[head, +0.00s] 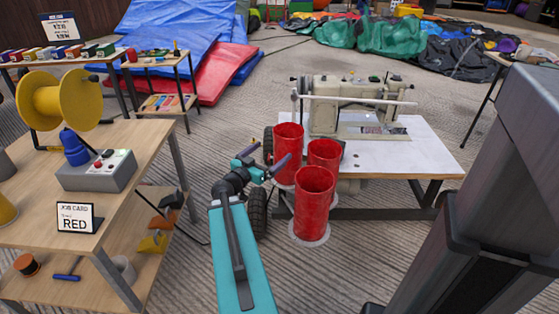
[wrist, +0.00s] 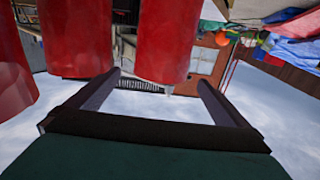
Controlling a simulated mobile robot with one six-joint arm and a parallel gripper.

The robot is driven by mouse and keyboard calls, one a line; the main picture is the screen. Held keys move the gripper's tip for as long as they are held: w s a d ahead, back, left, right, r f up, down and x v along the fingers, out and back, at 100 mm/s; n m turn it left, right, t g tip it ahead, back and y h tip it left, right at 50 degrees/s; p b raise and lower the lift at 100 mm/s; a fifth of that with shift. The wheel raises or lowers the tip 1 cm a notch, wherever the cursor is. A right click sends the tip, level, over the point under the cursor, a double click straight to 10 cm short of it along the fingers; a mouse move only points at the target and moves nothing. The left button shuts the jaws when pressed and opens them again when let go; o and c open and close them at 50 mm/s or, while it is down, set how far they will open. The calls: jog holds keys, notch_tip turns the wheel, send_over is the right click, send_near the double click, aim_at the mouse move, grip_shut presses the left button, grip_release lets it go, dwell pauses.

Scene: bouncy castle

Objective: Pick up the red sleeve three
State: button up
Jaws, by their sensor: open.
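Three red sleeves stand upright close together at the left end of the sewing table: a back-left one (head: 288,160), a middle one (head: 324,154) and a front one (head: 313,205) with a pale round base. I see no numbers, so I cannot tell which is three. My gripper (head: 272,150) is open and empty, left of the sleeves, its fingers near the back-left one. In the wrist view, which looks inverted, one red sleeve (wrist: 165,40) shows beyond the gap between the open fingers (wrist: 159,82). Two more stand to its left, one large (wrist: 75,35) and one cut off (wrist: 12,70).
The white sewing table (head: 410,160) with a beige sewing machine (head: 345,105) stands just right of the sleeves. A wooden workbench (head: 125,150) at left holds a yellow spool (head: 75,98) and a card reading RED (head: 77,217).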

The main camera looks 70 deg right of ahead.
aim_at(280, 144)
jog(key=shift+w+f, duration=0.1)
jog(key=shift+w, duration=0.1)
jog(key=b+x, duration=0.2)
jog(key=x, duration=0.5)
jog(key=shift+w+d+f, duration=0.1)
jog(key=shift+d, duration=0.65)
jog(key=shift+s+b, duration=0.2)
jog(key=shift+b, duration=0.1)
jog(key=shift+b+x, duration=1.15)
jog(key=shift+x, duration=0.4)
jog(key=shift+b+x, duration=0.35)
jog(key=shift+x, duration=0.7)
